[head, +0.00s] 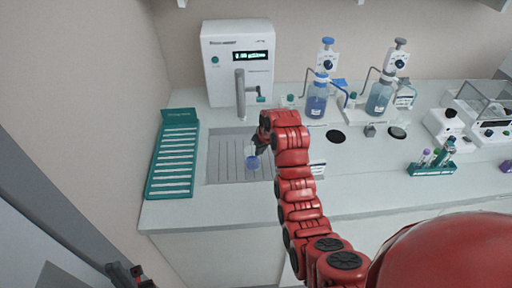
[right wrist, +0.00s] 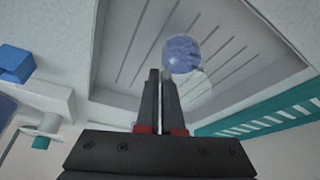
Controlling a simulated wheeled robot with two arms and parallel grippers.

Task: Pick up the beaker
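The beaker (head: 252,161) is a small clear vessel with blue liquid, over the grey basin under the dispenser spout. It also shows in the right wrist view (right wrist: 184,54), just beyond and to the right of my fingertips. My right gripper (head: 259,145) points down at the beaker's upper edge. In the right wrist view its two dark fingers (right wrist: 162,74) are close together with a thin gap, which lines up with the beaker's left wall; they appear shut on that wall. I cannot tell whether the beaker touches the basin. My left gripper (head: 130,276) is at the lower left, far from the counter, only partly visible.
A white dispenser (head: 237,85) with a grey spout (head: 240,95) stands behind the basin (head: 222,158). A teal rack (head: 174,158) lies left of it. Bottles with blue liquid (head: 317,100) stand to the right, and a tube rack (head: 432,168) is further right.

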